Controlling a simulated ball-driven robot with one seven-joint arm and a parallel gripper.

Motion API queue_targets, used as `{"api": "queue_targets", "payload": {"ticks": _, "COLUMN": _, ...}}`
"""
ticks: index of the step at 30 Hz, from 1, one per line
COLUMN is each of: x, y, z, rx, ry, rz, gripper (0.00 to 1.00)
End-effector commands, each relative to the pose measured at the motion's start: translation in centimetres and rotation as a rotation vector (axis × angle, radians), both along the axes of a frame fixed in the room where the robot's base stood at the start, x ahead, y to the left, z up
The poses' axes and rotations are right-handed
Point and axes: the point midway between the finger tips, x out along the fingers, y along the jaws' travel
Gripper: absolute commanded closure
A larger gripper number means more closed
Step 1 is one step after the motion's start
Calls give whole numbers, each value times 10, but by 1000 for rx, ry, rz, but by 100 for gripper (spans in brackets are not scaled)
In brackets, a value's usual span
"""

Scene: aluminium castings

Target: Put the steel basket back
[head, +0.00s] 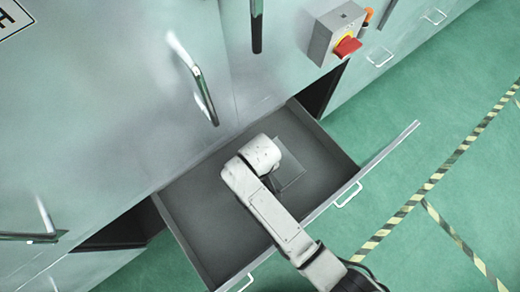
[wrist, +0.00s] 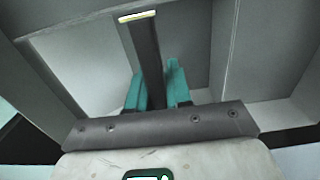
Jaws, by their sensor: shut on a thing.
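My gripper (wrist: 158,88) has two teal fingers, shut on a dark upright strip with a pale, yellowish end in the wrist view. The strip appears to be part of the steel basket (wrist: 144,45). In the head view my arm reaches down into the open drawer (head: 195,225), and the fingers are mostly hidden under the wrist. A small grey square shape, seemingly the basket (head: 290,168), shows just right of the wrist, within the drawer's walls. I cannot tell whether it touches the drawer floor.
The drawer juts from a grey cabinet (head: 110,110) with bar handles. A switch box (head: 335,32) with a red knob (head: 347,46) is mounted above it. The drawer front (head: 375,165) has small handles. The green floor to the right, marked with striped tape (head: 430,183), is clear.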

Motion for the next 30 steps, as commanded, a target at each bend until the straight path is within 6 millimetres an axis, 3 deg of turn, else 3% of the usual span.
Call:
{"api": "queue_targets", "payload": {"ticks": 12, "x": 1, "y": 1, "z": -44, "rx": 1, "ry": -1, "rz": 0, "gripper": 100}}
{"api": "queue_targets", "payload": {"ticks": 24, "x": 1, "y": 1, "z": -49, "rx": 2, "ry": -2, "rz": 0, "gripper": 100}}
{"api": "queue_targets", "payload": {"ticks": 25, "x": 1, "y": 0, "z": -50, "rx": 1, "ry": -2, "rz": 0, "gripper": 80}}
{"api": "queue_targets", "payload": {"ticks": 30, "x": 0, "y": 0, "z": -49, "rx": 1, "ry": -2, "rz": 0, "gripper": 63}}
